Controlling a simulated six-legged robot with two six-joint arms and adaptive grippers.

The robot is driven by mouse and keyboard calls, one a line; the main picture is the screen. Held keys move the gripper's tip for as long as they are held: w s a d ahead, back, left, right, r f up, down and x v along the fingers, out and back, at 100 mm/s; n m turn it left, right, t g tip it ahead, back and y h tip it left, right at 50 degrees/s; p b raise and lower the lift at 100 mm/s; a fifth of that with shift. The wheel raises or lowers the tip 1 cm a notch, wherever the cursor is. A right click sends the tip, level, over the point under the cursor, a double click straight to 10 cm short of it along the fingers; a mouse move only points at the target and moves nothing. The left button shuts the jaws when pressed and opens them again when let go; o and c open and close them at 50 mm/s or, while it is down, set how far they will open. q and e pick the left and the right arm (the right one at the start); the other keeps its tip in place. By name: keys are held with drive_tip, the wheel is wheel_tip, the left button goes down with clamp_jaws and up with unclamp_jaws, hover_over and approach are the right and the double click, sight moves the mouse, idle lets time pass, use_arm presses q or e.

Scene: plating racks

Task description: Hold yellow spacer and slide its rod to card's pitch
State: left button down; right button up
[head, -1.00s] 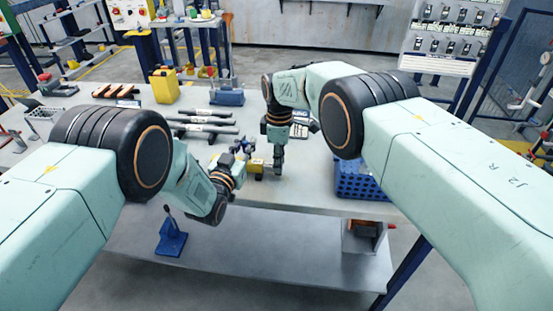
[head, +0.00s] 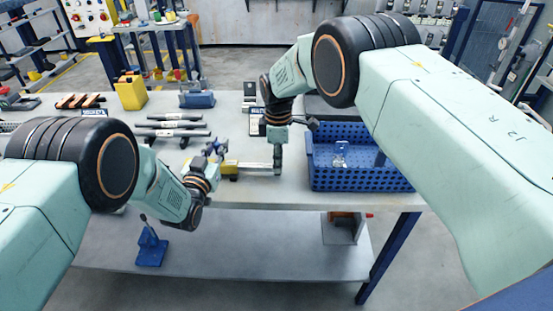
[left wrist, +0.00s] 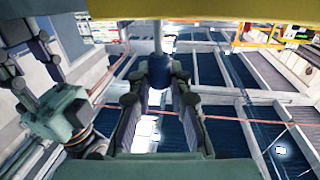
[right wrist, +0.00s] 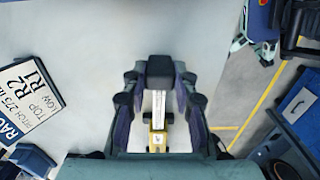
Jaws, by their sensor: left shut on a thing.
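The yellow spacer (head: 230,168) is low over the front of the table, and its yellow body spans the top of the left wrist view (left wrist: 100,28). My left gripper (head: 214,165) is shut on it. Its silver rod (head: 258,166) reaches right to my right gripper (head: 277,168). In the right wrist view the spacer (right wrist: 157,141) and a pale scaled strip (right wrist: 158,108) lie beyond the fingers. My right fingertips are close together at the rod's far end; their grip is hidden. The pitch card (right wrist: 28,98) reads "PITCH 275"; its last characters are unclear.
A blue perforated basket (head: 345,182) stands close to the right of my right gripper. The table's front edge is near; a blue fixture (head: 151,250) sits below.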

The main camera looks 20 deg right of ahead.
use_arm(q)
drive_tip(key=shift+s+f, duration=0.1)
drive_tip(key=shift+f, duration=0.2)
use_arm(e)
drive_tip(key=o, duration=0.4)
wheel_tip(320, 180, up, 12)
drive_tip(key=shift+s, duration=0.1)
idle(0.4)
use_arm(q)
drive_tip(key=c, duration=1.6)
unclamp_jaws()
drive_tip(key=shift+c, duration=0.2)
drive_tip(key=o, duration=0.5)
drive_tip(key=shift+w+r, duration=0.1)
drive_tip(key=shift+w, duration=0.1)
drive_tip(key=shift+c, duration=0.2)
drive_tip(key=shift+s+r, duration=0.1)
